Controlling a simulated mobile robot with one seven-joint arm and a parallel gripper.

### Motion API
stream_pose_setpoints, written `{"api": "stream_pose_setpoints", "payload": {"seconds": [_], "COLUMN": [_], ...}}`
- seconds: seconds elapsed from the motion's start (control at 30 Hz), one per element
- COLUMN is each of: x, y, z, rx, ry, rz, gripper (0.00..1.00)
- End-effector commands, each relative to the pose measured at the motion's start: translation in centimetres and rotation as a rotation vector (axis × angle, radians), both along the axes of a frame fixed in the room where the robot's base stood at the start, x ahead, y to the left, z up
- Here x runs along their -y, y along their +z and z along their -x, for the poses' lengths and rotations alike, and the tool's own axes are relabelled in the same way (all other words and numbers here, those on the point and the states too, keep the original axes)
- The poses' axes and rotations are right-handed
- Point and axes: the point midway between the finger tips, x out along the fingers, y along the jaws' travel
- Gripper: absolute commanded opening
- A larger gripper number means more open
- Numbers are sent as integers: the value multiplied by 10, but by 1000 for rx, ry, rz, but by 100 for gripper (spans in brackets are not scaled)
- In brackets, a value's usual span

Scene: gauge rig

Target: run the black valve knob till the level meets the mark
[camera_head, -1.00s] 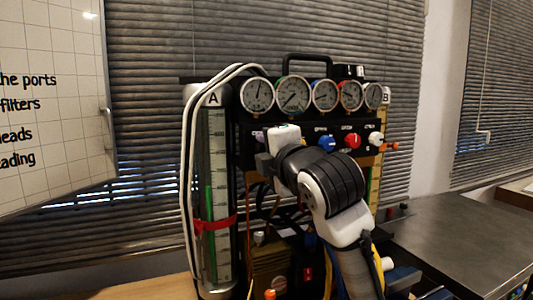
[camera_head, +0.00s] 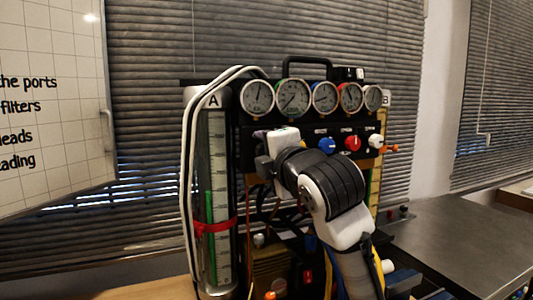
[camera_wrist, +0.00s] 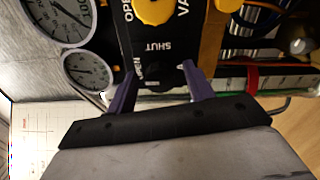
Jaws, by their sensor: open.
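The black valve knob (camera_wrist: 153,71) is hard to make out against the dark panel. In the wrist view it seems to lie between the purple fingertips of my gripper (camera_wrist: 159,72), below the SHUT label. The fingers are apart; I cannot tell whether either touches it. In the head view my gripper (camera_head: 264,146) is in front of the panel's left part and hides the knob. Gauge tube A (camera_head: 218,150) stands upright at the left with a green column (camera_head: 210,205). A red band (camera_head: 214,226) wraps the tube, and the green top shows above it.
Several round dials (camera_head: 293,97) line the top of the rig. A blue knob (camera_head: 327,145), a red knob (camera_head: 352,143) and a white knob (camera_head: 376,141) sit right of my wrist. White hoses (camera_head: 188,150) loop beside tube A. A grey worktop (camera_head: 460,240) lies right.

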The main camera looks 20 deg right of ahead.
Motion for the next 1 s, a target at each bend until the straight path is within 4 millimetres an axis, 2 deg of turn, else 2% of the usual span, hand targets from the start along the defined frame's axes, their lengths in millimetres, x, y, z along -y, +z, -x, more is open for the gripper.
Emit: {"api": "stream_pose_setpoints", "payload": {"seconds": [0.17,0.5,0.7,0.83,1.0], "x": [1,3,4,5,5], "y": [-1,-2,-1,0,0], "z": [14,89,123,135,138], "rx": [3,4,2,0,0], "ry": [-1,-2,-1,-1,0], "rz": [1,2,2,0,0], "gripper": [52,52,52,52,52]}}
